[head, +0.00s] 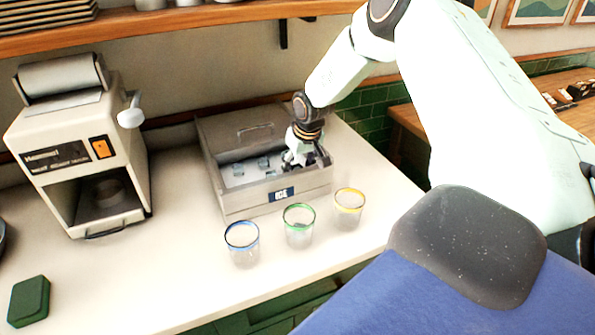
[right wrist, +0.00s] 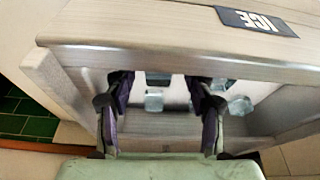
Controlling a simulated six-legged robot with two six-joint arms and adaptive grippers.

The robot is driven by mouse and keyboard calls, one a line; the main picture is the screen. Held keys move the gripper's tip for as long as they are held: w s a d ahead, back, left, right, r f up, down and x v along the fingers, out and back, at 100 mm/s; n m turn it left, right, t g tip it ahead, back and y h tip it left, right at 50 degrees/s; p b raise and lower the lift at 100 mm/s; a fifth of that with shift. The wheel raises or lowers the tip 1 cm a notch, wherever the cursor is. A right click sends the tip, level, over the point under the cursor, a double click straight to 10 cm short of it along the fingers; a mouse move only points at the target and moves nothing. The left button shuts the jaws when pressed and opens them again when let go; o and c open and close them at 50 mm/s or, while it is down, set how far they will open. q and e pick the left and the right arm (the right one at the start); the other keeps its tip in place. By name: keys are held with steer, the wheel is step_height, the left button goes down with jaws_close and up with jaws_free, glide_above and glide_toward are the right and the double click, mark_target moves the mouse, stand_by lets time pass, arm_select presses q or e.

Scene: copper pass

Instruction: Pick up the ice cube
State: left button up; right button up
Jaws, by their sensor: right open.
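The ice bin (head: 240,206) is a grey box with an ICE label, and its lid is pushed back at the rear. Pale blue ice cubes (head: 238,169) lie on its floor. My right gripper (head: 303,158) reaches down into the bin's right part. In the right wrist view its two dark fingers (right wrist: 160,88) are spread apart and empty. One ice cube (right wrist: 154,101) shows between the fingers, apart from both. Another cube (right wrist: 240,106) lies beside the right finger. How far the fingertips are above the bin floor is hard to tell. My left gripper is out of view.
Three glasses stand before the bin, with blue (head: 242,243), green (head: 299,227) and yellow (head: 348,209) rims. An ice crusher (head: 80,150) is at left, and a green block (head: 29,301) lies at front left. A shelf (head: 180,35) hangs above. The bin walls surround the gripper closely.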

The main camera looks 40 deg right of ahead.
mark_target(298, 167)
steer(key=shift+w+d+f, duration=0.25)
steer(key=shift+c, duration=1.3)
steer(key=shift+s+a+r, duration=0.2)
steer(key=shift+a+r, duration=0.05)
steer(key=c, duration=0.6)
steer(key=shift+w+d+f, duration=0.2)
steer(key=shift+c, duration=0.9)
steer(key=shift+r, duration=0.15)
steer(key=shift+c, duration=0.4)
step_height(298, 167, up, 9)
steer(key=shift+s+f, duration=0.1)
steer(key=shift+f, duration=0.05)
steer(key=shift+a+r, duration=0.1)
steer(key=shift+r, duration=0.45)
steer(key=shift+r, duration=0.1)
